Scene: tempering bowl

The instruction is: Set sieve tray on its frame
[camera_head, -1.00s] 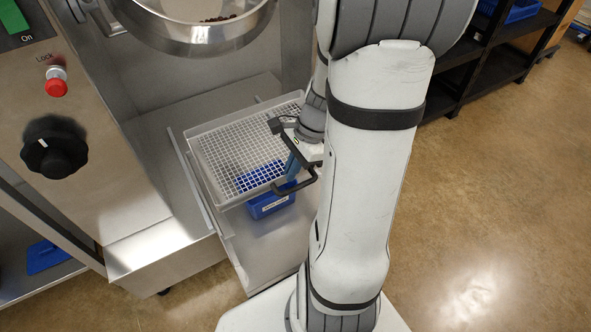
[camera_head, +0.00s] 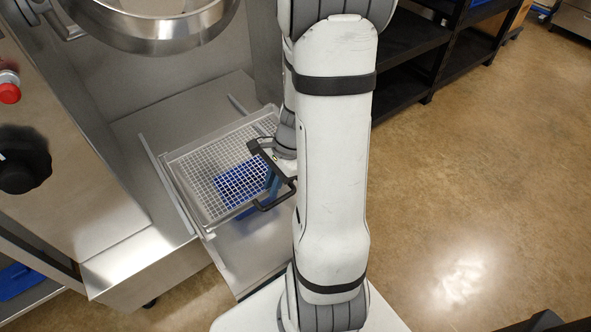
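The sieve tray (camera_head: 200,168) is a pale tray with a white mesh and a dark bracket handle on its right side. It lies roughly level over the steel shelf, between a long left rail (camera_head: 165,185) and a short rail stub at the back (camera_head: 237,106), which look like its frame. My gripper (camera_head: 272,178) is at the tray's handle and appears shut on it; my arm partly hides the fingers. Whether the tray's edges touch the rails or hang just above them, I cannot tell.
A blue bin (camera_head: 243,213) sits beneath the tray, seen mostly through the mesh. A steel bowl (camera_head: 150,32) overhangs behind, and a machine panel with a black knob (camera_head: 22,160) stands at left. Black shelving (camera_head: 410,80) is at back right. The floor at right is clear.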

